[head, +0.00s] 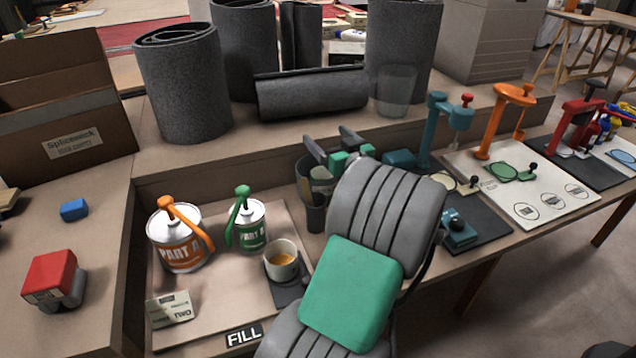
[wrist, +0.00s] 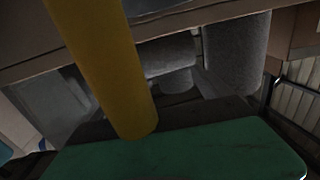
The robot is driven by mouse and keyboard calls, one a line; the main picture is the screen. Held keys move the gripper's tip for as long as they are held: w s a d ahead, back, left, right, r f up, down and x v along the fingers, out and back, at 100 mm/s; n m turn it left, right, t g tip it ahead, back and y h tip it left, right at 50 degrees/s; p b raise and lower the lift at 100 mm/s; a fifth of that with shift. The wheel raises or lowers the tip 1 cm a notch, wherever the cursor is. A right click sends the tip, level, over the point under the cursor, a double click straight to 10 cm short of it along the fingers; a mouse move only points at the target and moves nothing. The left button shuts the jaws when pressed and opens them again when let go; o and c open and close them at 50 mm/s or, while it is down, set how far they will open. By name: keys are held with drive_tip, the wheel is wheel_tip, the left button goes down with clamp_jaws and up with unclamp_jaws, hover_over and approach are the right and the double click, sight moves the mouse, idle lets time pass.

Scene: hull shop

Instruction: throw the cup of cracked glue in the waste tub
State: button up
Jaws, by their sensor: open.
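A pale cup (head: 282,258) with amber glue in it stands upright on a small dark mat at the front of the fill tray. Cracks in the glue are too small to make out. My gripper (head: 332,147) is open, its two dark fingers apart at the far end of my arm, behind and to the right of the cup. A dark holder with a pale vessel (head: 320,180) shows just below the fingers, partly hidden by my arm. I cannot pick out the waste tub. The wrist view shows a yellow cylinder (wrist: 105,65) close up; I cannot tell what it is.
An orange Part A can (head: 178,240) and a green can (head: 250,228) stand beside the cup. A clear vessel (head: 397,92) stands on the raised shelf by grey felt rolls (head: 312,92). Teal, orange (head: 490,140) and red stands line the right side. A cardboard box (head: 65,110) is left.

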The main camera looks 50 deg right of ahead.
drive_tip(key=v, duration=0.7)
drive_tip(key=shift+s, duration=0.15)
